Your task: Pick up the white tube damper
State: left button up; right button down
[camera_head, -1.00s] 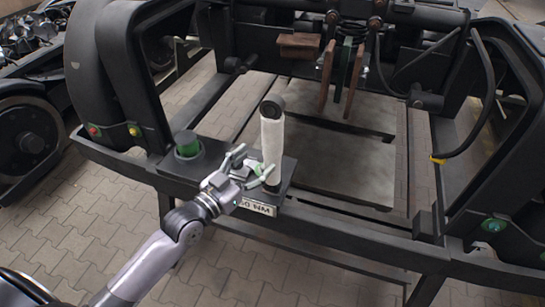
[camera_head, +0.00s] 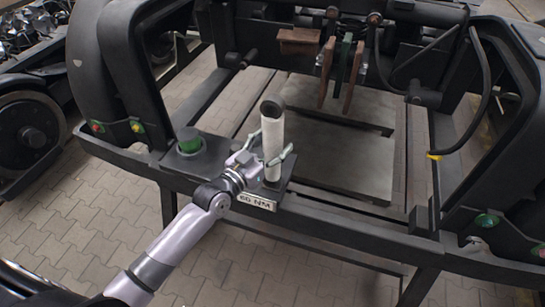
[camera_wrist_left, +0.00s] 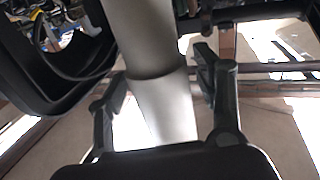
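The white tube damper (camera_head: 274,135) stands upright on a dark bracket at the front beam of the bogie frame, with a dark top end. My left gripper (camera_head: 270,149) is at the damper's lower half, with one finger on each side of it. In the left wrist view the tube (camera_wrist_left: 160,100) runs between the two spread fingers of the gripper (camera_wrist_left: 162,84). A gap shows between the right finger and the tube; the left finger is close to it, and I cannot tell if it touches. My right gripper is not in view.
A plate marked "60 NM" (camera_head: 254,200) is on the beam below. Brown and green pads (camera_head: 342,73) hang behind. A grey slab (camera_head: 335,155) lies behind the beam.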

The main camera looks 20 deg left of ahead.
pick_arm(q)
grip_shut()
dwell(0.6)
jog(key=shift+w+r, duration=0.1)
jog(key=shift+r, duration=0.1)
